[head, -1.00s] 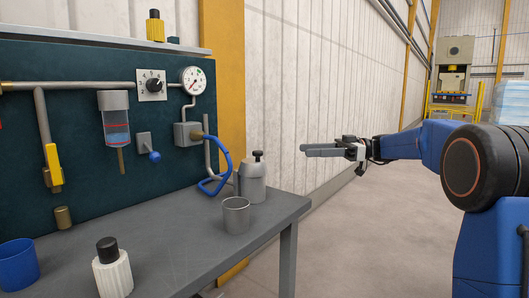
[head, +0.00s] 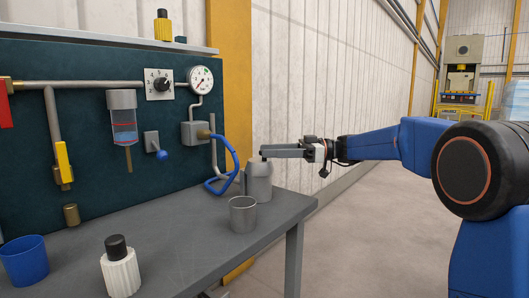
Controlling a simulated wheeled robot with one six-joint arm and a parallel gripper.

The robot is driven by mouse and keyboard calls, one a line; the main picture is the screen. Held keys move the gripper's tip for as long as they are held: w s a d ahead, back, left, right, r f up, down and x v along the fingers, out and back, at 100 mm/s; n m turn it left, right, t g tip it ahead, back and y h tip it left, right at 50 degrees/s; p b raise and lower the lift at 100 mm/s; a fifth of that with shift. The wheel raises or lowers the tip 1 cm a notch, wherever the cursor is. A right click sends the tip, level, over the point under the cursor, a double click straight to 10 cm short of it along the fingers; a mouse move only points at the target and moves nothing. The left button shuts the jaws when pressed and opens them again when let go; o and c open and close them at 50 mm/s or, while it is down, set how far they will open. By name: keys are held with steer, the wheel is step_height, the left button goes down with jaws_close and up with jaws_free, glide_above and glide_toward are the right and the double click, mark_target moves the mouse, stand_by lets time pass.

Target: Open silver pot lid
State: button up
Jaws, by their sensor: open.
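The silver pot (head: 259,184) stands upright near the right end of the grey table, in front of the wall. Its lid top and black knob are largely hidden behind my gripper's fingers; a small dark bit shows at their left end. My gripper (head: 266,153) points left, level, with its fingertips at the height of the lid's knob. It is open. I cannot tell whether the fingers touch the knob.
A grey metal cup (head: 243,214) stands just in front of the pot. A blue hose (head: 228,160) hangs close to its left. A white ribbed bottle (head: 121,275) and a blue cup (head: 25,261) stand further left on the table (head: 185,235). The floor to the right is clear.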

steer(key=shift+s+a, duration=0.15)
steer(key=shift+a, duration=1.05)
steer(key=shift+c, duration=0.7)
jaws_close()
